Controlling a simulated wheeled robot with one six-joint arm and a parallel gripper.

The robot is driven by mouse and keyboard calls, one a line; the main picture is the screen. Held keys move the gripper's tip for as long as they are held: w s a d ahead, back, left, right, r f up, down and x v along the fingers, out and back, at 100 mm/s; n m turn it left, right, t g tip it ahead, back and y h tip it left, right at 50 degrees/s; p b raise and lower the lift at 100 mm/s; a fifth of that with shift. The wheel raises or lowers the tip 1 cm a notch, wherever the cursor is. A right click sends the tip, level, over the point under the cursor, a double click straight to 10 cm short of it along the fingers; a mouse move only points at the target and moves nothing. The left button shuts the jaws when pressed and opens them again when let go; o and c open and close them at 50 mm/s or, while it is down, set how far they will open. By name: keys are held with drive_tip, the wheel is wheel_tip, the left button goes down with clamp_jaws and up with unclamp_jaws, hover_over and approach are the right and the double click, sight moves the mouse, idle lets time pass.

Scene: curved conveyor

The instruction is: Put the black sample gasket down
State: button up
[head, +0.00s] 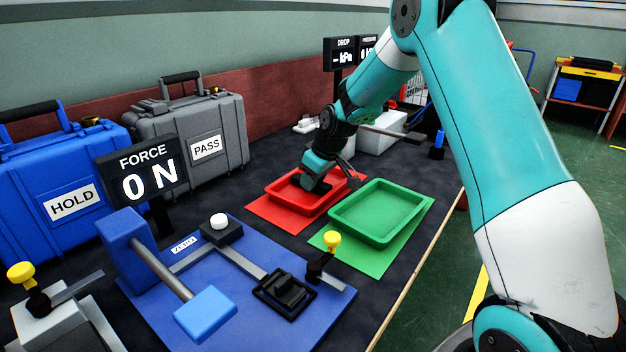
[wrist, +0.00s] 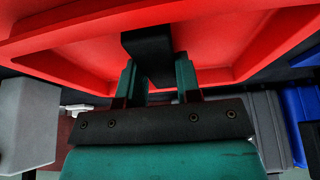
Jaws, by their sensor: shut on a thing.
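My gripper (head: 318,184) is low over the red tray (head: 287,204), pointing down into it. In the wrist view my gripper (wrist: 158,66) has its two green fingers closed on the black sample gasket (wrist: 148,42), a dark block shape between the fingertips. The red tray (wrist: 62,52) fills the upper part of that view behind the gasket. I cannot tell whether the gasket touches the tray floor. In the head view the gripper and wrist hide the gasket.
An empty green tray (head: 380,240) sits to the right of the red one. A blue fixture plate (head: 225,320) with a force display (head: 142,172) is at front left. Blue HOLD (head: 70,180) and grey PASS (head: 190,130) cases stand behind. A grey-white box (head: 380,135) is beyond the trays.

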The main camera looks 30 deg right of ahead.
drive_tip(key=o, duration=0.9)
drive_tip(key=shift+f, duration=0.1)
drive_tip(key=shift+o, duration=0.2)
drive_tip(key=p+v, duration=0.2)
drive_tip(key=v, duration=1)
drive_tip(key=s+a+r+n+g+y, duration=0.15)
drive_tip(key=s+a+r, duration=0.25)
drive_tip(key=s+a, duration=1)
drive_tip(key=s+a+g, duration=0.1)
drive_tip(key=s+a, duration=0.3)
drive_tip(key=s, duration=0.5)
drive_tip(key=s+a+g, duration=0.1)
drive_tip(key=s+a, duration=0.3)
drive_tip(key=s, duration=0.5)
drive_tip(key=shift+n+y, duration=0.35)
drive_tip(key=shift+y, duration=0.1)
drive_tip(key=shift+s+g, duration=0.1)
drive_tip(key=shift+g, duration=0.15)
